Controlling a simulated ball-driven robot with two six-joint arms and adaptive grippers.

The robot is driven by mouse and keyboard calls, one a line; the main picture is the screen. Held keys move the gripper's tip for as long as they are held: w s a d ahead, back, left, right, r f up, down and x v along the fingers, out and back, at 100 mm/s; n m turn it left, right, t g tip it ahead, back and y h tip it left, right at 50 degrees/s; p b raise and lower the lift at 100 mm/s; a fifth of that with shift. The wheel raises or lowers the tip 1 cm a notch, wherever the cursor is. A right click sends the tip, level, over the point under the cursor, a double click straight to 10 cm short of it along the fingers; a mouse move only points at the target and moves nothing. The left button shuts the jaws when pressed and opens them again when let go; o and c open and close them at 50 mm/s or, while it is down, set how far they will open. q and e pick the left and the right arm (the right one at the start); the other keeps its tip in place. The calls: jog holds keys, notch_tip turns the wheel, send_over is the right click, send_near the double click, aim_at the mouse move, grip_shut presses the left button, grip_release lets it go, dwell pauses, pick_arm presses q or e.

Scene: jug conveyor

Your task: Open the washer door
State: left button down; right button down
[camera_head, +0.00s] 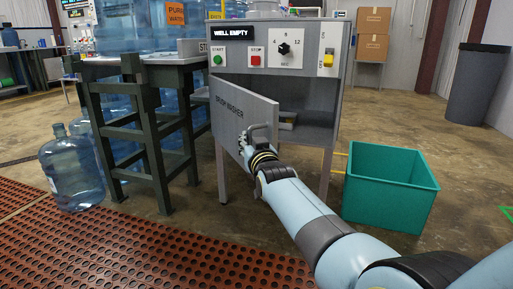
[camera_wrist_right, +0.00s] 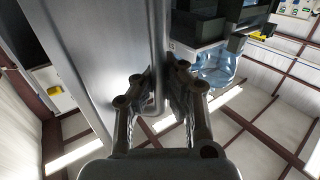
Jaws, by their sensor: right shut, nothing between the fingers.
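The washer (camera_head: 282,60) is a grey cabinet with a control panel. Its door (camera_head: 238,108) hangs partly open, swung out toward me on its left side, and the dark inside shows to its right. A metal handle (camera_head: 262,127) stands on the door's face near its free edge. My right gripper (camera_head: 246,145) is at the handle, shut with nothing held. In the right wrist view the door (camera_wrist_right: 92,55) fills the upper left, and the handle bar (camera_wrist_right: 158,92) shows close by the fingers of my right gripper (camera_wrist_right: 158,78). My left gripper is out of view.
A teal bin (camera_head: 385,190) stands on the floor right of the washer. A dark green stand (camera_head: 150,130) and a blue water jug (camera_head: 72,170) are at the left. A perforated red-brown mat (camera_head: 130,250) covers the floor in front. A grey trash can (camera_head: 477,85) stands far right.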

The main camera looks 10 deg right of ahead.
jog(key=shift+s+f, duration=0.2)
jog(key=shift+f, duration=0.35)
jog(key=c, duration=1.7)
grip_release()
jog(key=shift+s+d+r, duration=0.15)
jog(key=shift+s+r, duration=0.05)
jog(key=shift+r, duration=0.1)
jog(key=o, duration=0.4)
jog(key=shift+r, duration=0.1)
jog(key=shift+c, duration=0.2)
jog(key=shift+w, duration=0.1)
jog(key=shift+r, duration=0.1)
